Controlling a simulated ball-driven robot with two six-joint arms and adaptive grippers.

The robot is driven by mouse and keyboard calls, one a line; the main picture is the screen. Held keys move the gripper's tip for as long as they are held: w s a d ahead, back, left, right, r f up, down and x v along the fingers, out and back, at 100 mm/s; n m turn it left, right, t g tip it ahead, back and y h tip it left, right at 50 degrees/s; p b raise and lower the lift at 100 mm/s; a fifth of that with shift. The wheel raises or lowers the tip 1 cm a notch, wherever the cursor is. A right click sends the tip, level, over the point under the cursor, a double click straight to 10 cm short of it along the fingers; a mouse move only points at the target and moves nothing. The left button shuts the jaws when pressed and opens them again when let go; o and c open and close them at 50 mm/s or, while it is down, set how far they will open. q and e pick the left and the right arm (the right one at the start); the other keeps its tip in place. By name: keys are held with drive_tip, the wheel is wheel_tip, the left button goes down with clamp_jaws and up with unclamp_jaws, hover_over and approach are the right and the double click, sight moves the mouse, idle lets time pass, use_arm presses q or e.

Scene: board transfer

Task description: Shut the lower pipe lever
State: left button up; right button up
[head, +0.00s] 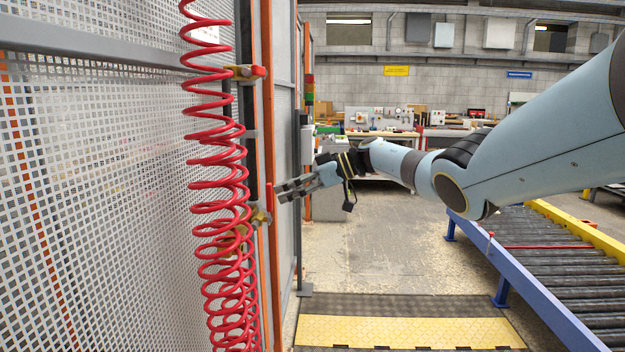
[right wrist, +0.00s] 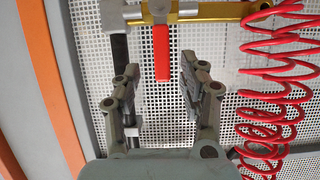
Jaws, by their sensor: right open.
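The lower pipe lever (head: 269,197) is red and sits by a brass valve (head: 259,217) on the dark upright pipe at the mesh panel. In the right wrist view the red lever (right wrist: 161,54) points down the picture from a grey valve body, its end between my two fingers. My right gripper (head: 281,188) is open at the lever; it also shows in the right wrist view (right wrist: 158,72), with a gap on both sides of the lever. I cannot tell the depth of the overlap. My left gripper is out of view.
An upper valve with a red lever (head: 258,71) is higher on the pipe. A red coiled hose (head: 215,185) hangs close to the left of the valves. An orange post (head: 267,120) stands beside the pipe. A roller conveyor (head: 560,265) is at the right; floor between is clear.

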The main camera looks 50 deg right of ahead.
drive_tip(key=v, duration=0.7)
drive_tip(key=shift+d, duration=0.1)
drive_tip(key=s+a+f+m+t+h+b, duration=0.1)
drive_tip(key=s+a+f+m+b, duration=0.4)
drive_tip(key=f, duration=1.1)
drive_tip(key=s+a+f+h+b, duration=0.1)
drive_tip(key=s+a+f, duration=0.7)
drive_tip(key=f, duration=0.9)
drive_tip(key=s+a+f+m+t+h+b, duration=0.1)
drive_tip(key=s+a+f+m+b, duration=0.2)
drive_tip(key=s+a+f, duration=0.85)
drive_tip(key=s+f+g+h+b, duration=0.1)
drive_tip(key=s+f+g+h, duration=0.2)
drive_tip(key=s+f, duration=1)
drive_tip(key=s+f+g+h+b, duration=0.2)
drive_tip(key=s+f+g, duration=0.6)
drive_tip(key=s+f, duration=0.6)
drive_tip(key=s+h, duration=0.1)
drive_tip(key=s, duration=0.4)
drive_tip(key=shift+s+f+h, duration=0.15)
drive_tip(key=shift+f+h, duration=0.05)
drive_tip(key=shift+h, duration=0.1)
